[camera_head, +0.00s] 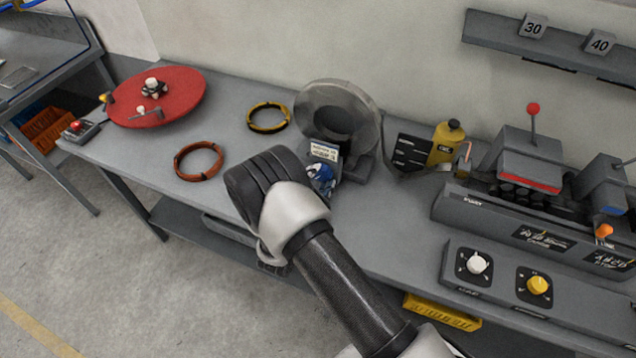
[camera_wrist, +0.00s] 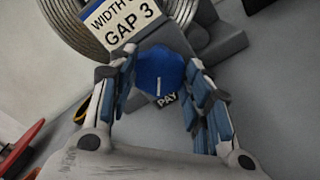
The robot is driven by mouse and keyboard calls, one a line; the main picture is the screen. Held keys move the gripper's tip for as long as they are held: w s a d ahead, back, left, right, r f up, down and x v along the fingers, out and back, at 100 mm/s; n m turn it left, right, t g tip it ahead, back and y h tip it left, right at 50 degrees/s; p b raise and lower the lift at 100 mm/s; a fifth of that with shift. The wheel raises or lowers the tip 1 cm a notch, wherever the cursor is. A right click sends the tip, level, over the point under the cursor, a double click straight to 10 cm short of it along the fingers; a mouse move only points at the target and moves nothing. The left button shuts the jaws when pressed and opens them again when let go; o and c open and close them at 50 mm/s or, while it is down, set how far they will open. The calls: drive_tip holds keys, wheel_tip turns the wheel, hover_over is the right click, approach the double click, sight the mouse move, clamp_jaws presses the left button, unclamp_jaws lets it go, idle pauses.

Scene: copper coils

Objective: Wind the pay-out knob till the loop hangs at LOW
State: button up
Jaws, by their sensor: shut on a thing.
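The pay-out knob (camera_wrist: 158,72) is blue with a white line on its face, in the wrist view. A small dark label reading PAY (camera_wrist: 167,100) lies below it. My gripper (camera_wrist: 152,82) is shut on the knob, one finger on each side. In the head view my gripper (camera_head: 320,178) is at the foot of the grey coil reel (camera_head: 367,103), and the arm partly hides that spot. A dark plate with pale marks (camera_head: 408,153) stands right of the reel. A thin line runs near it, but I cannot tell the loop's height or read the marks.
A white card reading WIDTH and GAP 3 (camera_wrist: 122,18) stands beside the knob. An orange coil (camera_head: 198,161), a yellow-black coil (camera_head: 268,117) and a red turntable (camera_head: 185,97) are on the bench to the left. A yellow bottle (camera_head: 446,145) and a machine (camera_head: 527,158) stand to the right.

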drive_tip(key=shift+m, duration=0.3)
drive_tip(key=o, duration=1.1)
drive_tip(key=shift+c, duration=0.2)
drive_tip(key=v, duration=1.2)
drive_tip(key=shift+r, duration=0.1)
